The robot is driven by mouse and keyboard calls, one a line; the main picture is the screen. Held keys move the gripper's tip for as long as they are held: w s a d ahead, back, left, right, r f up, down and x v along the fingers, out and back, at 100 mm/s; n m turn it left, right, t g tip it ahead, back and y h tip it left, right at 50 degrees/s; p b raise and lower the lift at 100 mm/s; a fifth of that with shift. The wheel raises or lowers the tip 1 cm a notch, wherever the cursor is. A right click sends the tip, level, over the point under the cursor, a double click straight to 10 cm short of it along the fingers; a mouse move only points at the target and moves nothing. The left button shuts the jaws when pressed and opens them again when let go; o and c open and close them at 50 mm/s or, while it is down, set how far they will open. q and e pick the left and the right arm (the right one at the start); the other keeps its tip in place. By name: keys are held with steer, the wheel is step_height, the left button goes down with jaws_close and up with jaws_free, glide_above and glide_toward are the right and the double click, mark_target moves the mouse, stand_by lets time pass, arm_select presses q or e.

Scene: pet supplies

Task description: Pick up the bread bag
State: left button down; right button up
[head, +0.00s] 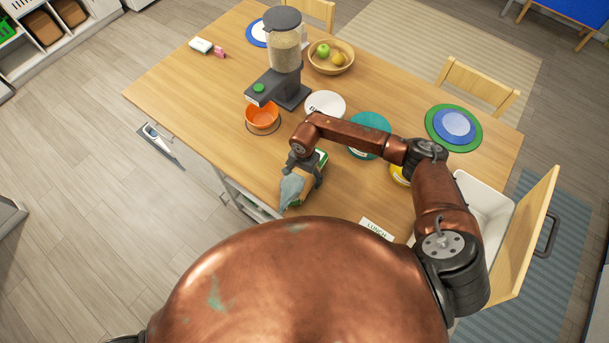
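What looks like the bread bag (293,190) lies near the front edge of the wooden table (190,92) in the head view. It has a bluish-grey end, a tan part and some green and white at the far side. My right gripper (307,174) is right over it, with its dark fingers pointing down at the bag's middle. The fingers and wrist hide part of the bag. I cannot tell whether the fingers are closed on it. My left gripper is not in view.
An orange bowl (262,115) and a food dispenser (283,50) stand to the left. A white bowl (325,103), a teal bowl (371,124) and a fruit bowl (331,64) are behind. A LUNCH card (376,229) and white bin (478,205) are at the right.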

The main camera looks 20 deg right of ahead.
steer(key=shift+r, duration=0.1)
steer(key=c, duration=1.4)
steer(key=shift+o, duration=0.2)
steer(key=shift+w, duration=0.1)
